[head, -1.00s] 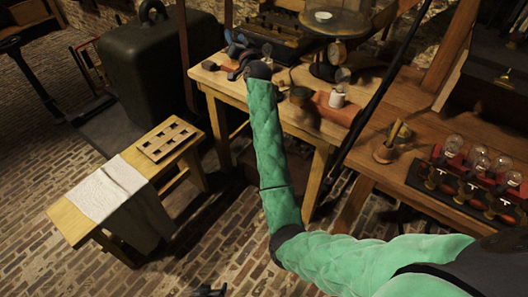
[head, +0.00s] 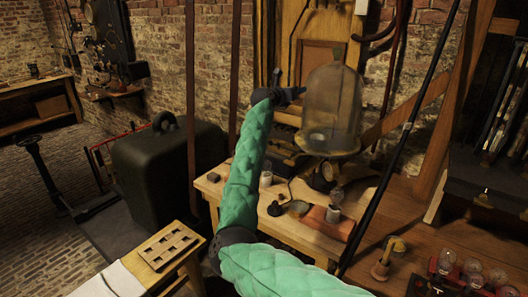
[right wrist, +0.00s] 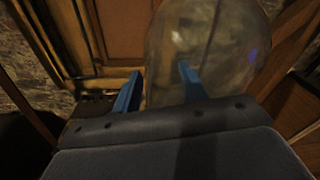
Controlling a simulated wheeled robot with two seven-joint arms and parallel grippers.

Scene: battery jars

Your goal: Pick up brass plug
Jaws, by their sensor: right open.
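My right gripper (head: 291,86) is raised above the pale wooden table (head: 238,207), just left of the glass bell jar (head: 335,95). Its jaws are open and empty. In the right wrist view its two blue fingers (right wrist: 158,86) stand apart, with the bell jar (right wrist: 215,40) behind the right finger; whether they touch is unclear. I cannot identify a brass plug for certain. A small brass-coloured piece (head: 398,245) shows by a wooden holder on the right bench. My left gripper is out of view.
On the table are a white jar (head: 266,180), a small black object (head: 275,208), a reddish block (head: 318,219) and another jar (head: 333,213). A slotted wooden rack (head: 168,247) sits at lower left. A dark diagonal pole (head: 405,135) crosses the right side.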

